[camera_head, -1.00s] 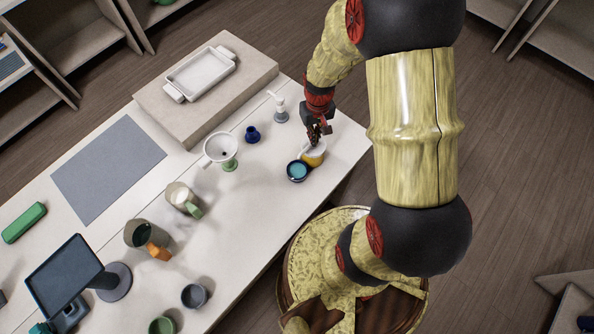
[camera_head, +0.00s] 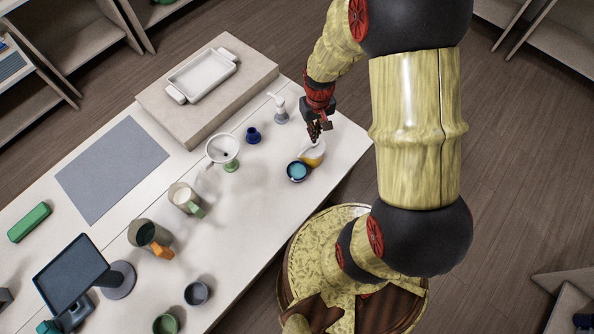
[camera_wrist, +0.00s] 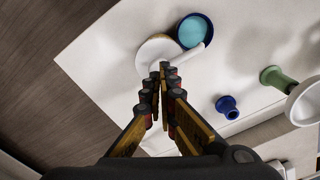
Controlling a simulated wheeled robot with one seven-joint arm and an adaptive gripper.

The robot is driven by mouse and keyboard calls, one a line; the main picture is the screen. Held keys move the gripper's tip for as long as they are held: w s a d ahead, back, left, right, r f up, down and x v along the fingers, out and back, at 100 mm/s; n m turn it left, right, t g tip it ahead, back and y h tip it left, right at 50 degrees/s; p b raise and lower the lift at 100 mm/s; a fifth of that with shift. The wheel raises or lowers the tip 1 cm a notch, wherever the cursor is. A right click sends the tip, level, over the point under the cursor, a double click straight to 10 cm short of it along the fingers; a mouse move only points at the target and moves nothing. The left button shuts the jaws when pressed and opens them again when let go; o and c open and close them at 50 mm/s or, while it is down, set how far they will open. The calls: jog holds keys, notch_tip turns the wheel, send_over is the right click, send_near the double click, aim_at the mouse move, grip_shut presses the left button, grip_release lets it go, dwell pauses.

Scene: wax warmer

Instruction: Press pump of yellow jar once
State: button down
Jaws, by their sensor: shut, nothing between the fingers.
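The yellow jar (camera_head: 315,159) stands near the table's right front edge, with a white top on it. In the wrist view its white pump top (camera_wrist: 153,52) is a round disc with a spout pointing right, and a little yellow shows at its rim. My gripper (camera_head: 315,138) is shut and empty, just above the jar. In the wrist view my fingertips (camera_wrist: 164,72) overlap the near edge of the pump top. I cannot tell whether they touch it. Part of the pump is hidden behind the fingers.
A dark blue dish with teal content (camera_head: 298,171) stands close beside the jar. A grey bottle with a white pump (camera_head: 281,114), a small blue piece (camera_head: 253,134) and a white funnel on a green base (camera_head: 223,149) stand nearby.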

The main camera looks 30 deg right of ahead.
dwell(0.3)
notch_tip(320, 180, up, 6)
jog(key=p, duration=0.4)
dwell(0.7)
jog(key=s+a+r+n+t+b, duration=0.1)
jog(key=s+a+r+t+b, duration=0.1)
jog(key=s+a+b, duration=0.4)
jog(key=s+a+r+n+t+b, duration=0.1)
jog(key=s+a+r+t+b, duration=0.2)
jog(key=b, duration=1.3)
jog(key=s+a+r, duration=0.2)
jog(key=s+a, duration=0.1)
jog(key=shift+r+t, duration=0.15)
jog(key=shift+t, duration=0.15)
